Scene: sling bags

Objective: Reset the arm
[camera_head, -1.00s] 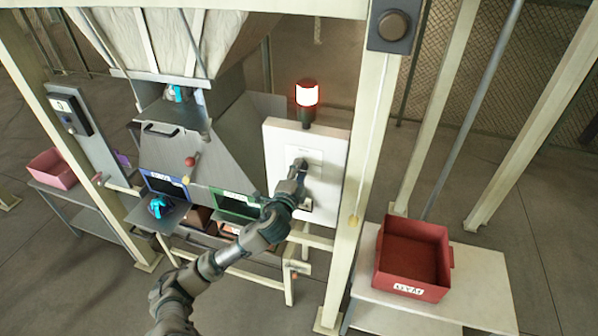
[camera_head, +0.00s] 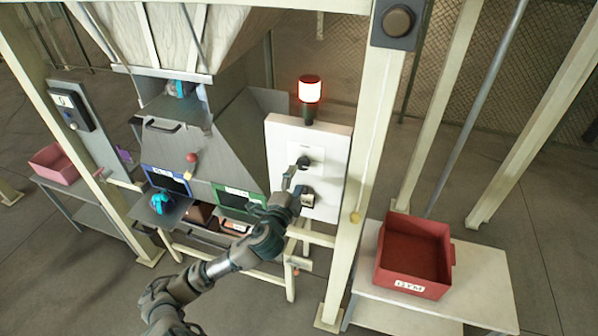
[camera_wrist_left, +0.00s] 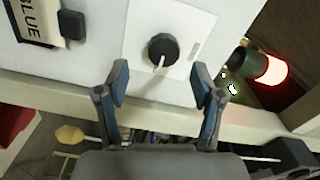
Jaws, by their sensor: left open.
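My left arm reaches in from the bottom left in the head view. Its gripper (camera_head: 293,182) is in front of the white control panel (camera_head: 335,150), just below a black knob (camera_head: 302,162). In the left wrist view my left gripper (camera_wrist_left: 160,88) is open and empty. The black knob (camera_wrist_left: 163,50), with a pale pointer line, shows beyond and between its fingers, apart from them. My right gripper is not in view.
A lit red-and-white lamp (camera_head: 310,90) stands on top of the panel. A cream post (camera_head: 362,170) rises right of it. A red bin (camera_head: 414,255) stands on a white table (camera_head: 480,285). A metal hopper (camera_head: 180,150) with trays is to the left.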

